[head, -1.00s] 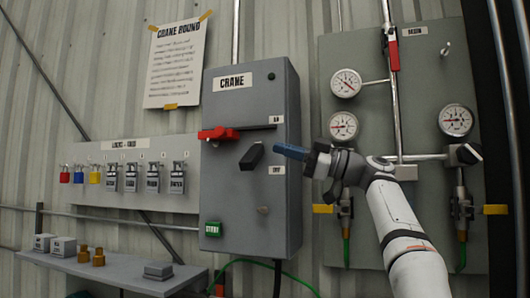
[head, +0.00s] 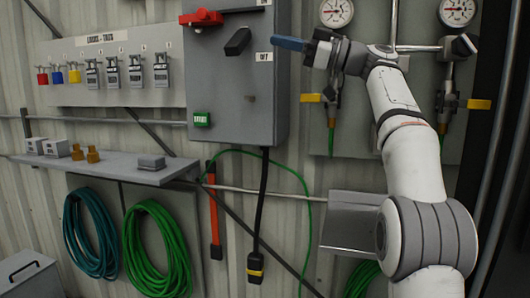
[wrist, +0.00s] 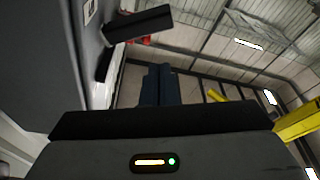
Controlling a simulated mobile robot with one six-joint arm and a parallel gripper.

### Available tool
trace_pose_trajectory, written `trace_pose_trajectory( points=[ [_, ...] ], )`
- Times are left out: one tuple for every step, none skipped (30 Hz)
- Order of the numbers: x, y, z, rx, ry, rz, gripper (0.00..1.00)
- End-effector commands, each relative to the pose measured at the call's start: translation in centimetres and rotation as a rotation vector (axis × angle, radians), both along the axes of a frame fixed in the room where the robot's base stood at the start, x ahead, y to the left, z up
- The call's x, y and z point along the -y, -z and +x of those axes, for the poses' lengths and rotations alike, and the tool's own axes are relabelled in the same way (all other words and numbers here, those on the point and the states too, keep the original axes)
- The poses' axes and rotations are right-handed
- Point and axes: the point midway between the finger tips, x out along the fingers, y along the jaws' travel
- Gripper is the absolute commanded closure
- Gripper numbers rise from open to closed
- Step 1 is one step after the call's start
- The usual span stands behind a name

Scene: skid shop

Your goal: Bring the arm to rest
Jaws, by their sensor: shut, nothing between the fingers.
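My gripper (head: 291,44) is at the end of my raised white arm, at the right edge of the grey crane box (head: 236,80). Its blue fingers point left, toward the black rotary handle (head: 238,41), with a small gap in the picture. In the wrist view the two dark blue fingers (wrist: 157,84) lie together with nothing between them. The black handle also shows in the wrist view (wrist: 138,24), left of and above the fingers. Whether the fingers touch it I cannot tell, but they look apart.
A red handle (head: 201,18) and a green button (head: 202,119) are on the box. Padlocks hang on a board (head: 60,95) at left. A shelf (head: 120,167) holds small blocks. Gauges and pipes stand behind my arm. Hose coils (head: 155,250) hang below. A grey bracket (head: 352,222) is near my elbow.

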Motion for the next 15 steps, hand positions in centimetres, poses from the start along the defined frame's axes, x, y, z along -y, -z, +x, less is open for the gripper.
trace_pose_trajectory(
  points=[
    [-0.5,0.4,0.2,-0.077,0.023,-0.022,1.0],
    [-0.7,1.1,0.6,-0.135,0.041,-0.039,1.0],
    [-1.0,2.2,0.9,-0.217,0.066,-0.061,1.0],
    [-1.2,3.1,1.1,-0.281,0.09,-0.08,1.0],
    [-1.3,4.2,1.1,-0.347,0.112,-0.099,1.0],
    [-1.5,5.6,1.2,-0.431,0.144,-0.123,1.0],
    [-1.6,6.8,1.1,-0.493,0.168,-0.142,1.0],
    [-1.7,8.0,1.0,-0.555,0.193,-0.159,1.0],
    [-1.7,9.6,0.6,-0.633,0.227,-0.184,1.0],
    [-1.7,10.9,0.3,-0.692,0.254,-0.201,1.0],
    [-1.6,12.2,-0.1,-0.749,0.283,-0.221,1.0],
    [-1.4,14.0,-0.7,-0.822,0.321,-0.245,1.0],
    [-1.3,15.4,-1.3,-0.875,0.349,-0.263,1.0],
    [-1.2,16.8,-1.9,-0.928,0.379,-0.281,1.0],
    [-0.9,18.7,-2.9,-0.994,0.419,-0.306,1.0]
  ],
)
